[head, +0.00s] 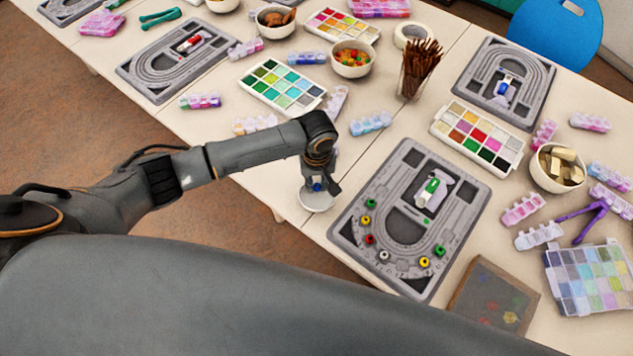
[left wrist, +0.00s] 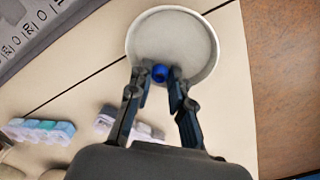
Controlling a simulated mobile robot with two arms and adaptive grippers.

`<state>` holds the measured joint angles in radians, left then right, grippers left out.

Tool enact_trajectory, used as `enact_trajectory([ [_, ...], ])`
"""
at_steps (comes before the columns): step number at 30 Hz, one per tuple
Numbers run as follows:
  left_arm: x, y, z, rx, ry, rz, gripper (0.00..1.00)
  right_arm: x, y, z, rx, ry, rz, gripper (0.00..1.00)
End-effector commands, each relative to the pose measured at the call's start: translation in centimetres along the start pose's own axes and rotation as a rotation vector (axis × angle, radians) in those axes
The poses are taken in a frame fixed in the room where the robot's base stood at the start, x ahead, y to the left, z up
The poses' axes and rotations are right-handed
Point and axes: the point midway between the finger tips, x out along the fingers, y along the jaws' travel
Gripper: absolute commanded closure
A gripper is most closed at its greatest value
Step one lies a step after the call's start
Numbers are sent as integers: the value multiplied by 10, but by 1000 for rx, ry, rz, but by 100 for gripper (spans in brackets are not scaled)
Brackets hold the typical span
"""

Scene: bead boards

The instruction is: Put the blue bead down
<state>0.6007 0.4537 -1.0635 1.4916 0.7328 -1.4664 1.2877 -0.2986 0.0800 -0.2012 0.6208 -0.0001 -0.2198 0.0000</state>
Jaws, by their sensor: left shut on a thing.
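The blue bead (left wrist: 160,73) sits between the fingertips of my left gripper (left wrist: 163,78), which is shut on it. In the left wrist view the bead shows over a round white dish (left wrist: 180,25) with a pale grey inside. I cannot tell how high above the dish floor it is. In the head view my left gripper (head: 318,186) points down over the same dish (head: 318,203), left of the near grey bead board (head: 338,232). The bead shows there as a small blue spot. My right gripper is not in view.
The near board holds several coloured beads and a green-and-white item (head: 433,190). A paint-like colour tray (head: 478,138), a cup of brown sticks (head: 418,70), bowls and small bead boxes stand around. The dish is close to the table's edge. A brown framed panel (head: 493,297) lies at the front right.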

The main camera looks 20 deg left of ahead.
Motion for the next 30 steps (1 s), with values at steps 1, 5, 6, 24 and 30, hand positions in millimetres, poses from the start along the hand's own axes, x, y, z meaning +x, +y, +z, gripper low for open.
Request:
enact_trajectory([
  [1, 6, -4, 5, 1, -10, -11, 74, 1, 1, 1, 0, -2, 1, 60],
  [5, 5, -3, 4, 0, -9, -10, 57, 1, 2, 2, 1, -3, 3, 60],
  [6, 5, -3, 4, 0, -8, -9, 57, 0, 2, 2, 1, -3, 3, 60],
  [24, -53, -1, 2, 1, -4, -3, 57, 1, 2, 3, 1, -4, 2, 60],
  [30, -93, -1, 2, 2, -4, -3, 57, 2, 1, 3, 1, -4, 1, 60],
])
